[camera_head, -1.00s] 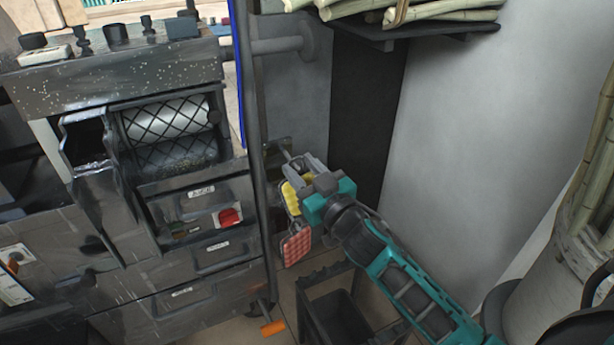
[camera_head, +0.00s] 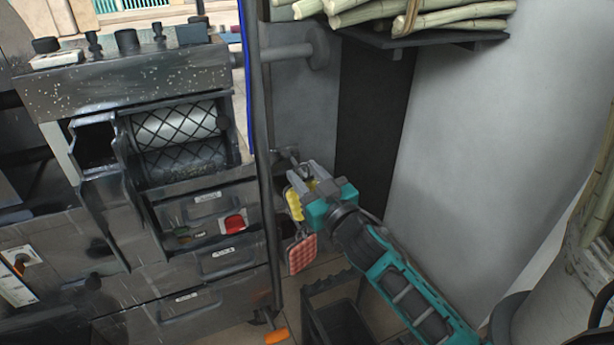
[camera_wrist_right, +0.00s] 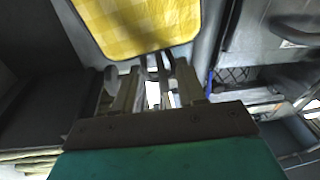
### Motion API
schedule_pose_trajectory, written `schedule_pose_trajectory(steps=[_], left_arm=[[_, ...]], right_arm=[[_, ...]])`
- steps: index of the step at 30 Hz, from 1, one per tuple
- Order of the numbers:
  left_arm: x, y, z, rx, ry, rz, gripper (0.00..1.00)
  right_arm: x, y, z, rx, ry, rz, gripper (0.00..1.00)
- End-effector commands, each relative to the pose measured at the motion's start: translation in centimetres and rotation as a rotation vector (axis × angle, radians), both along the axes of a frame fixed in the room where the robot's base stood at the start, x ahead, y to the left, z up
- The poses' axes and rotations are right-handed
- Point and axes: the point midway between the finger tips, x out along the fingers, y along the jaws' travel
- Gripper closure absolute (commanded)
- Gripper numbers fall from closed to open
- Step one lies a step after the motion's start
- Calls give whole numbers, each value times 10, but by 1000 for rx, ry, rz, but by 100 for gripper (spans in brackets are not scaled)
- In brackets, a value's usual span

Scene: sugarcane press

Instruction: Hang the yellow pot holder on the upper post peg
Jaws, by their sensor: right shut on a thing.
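The yellow pot holder (camera_head: 295,204) hangs at the tip of my right gripper (camera_head: 309,178), seen nearly edge-on in the head view. In the right wrist view the yellow checked pot holder (camera_wrist_right: 140,22) lies just beyond the fingertips (camera_wrist_right: 150,75), which are shut at its near edge. A short grey peg (camera_head: 286,153) shows beside the post (camera_head: 264,190), just behind and above the fingertips. I cannot tell whether the pot holder touches it. A red checked pot holder (camera_head: 302,254) hangs lower, beneath the yellow one. My left gripper is not in view.
The dark press cabinet (camera_head: 180,225) with drawers stands to the left of the post. A black crate (camera_head: 340,318) is on the floor below my right arm. A shelf (camera_head: 425,42) with cane stalks is above. The pale wall (camera_head: 490,130) is at the right.

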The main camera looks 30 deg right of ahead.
Motion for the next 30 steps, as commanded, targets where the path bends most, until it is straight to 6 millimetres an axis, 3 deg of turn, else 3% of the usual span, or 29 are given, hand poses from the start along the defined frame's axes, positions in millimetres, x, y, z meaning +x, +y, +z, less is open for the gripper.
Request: schedule_pose_trajectory(steps=[2, 3, 11, 22, 30], left_arm=[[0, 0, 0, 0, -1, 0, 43], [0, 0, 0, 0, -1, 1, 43], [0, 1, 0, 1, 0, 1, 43], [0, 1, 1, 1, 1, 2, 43], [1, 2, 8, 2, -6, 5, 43]], right_arm=[[0, 0, 0, 0, -1, 0, 96], [0, 0, 0, 0, 0, 0, 57], [0, 0, 0, 0, 0, 0, 32], [-5, 0, -1, 1, 2, 0, 30], [-47, -3, -5, 4, 5, 0, 30]])
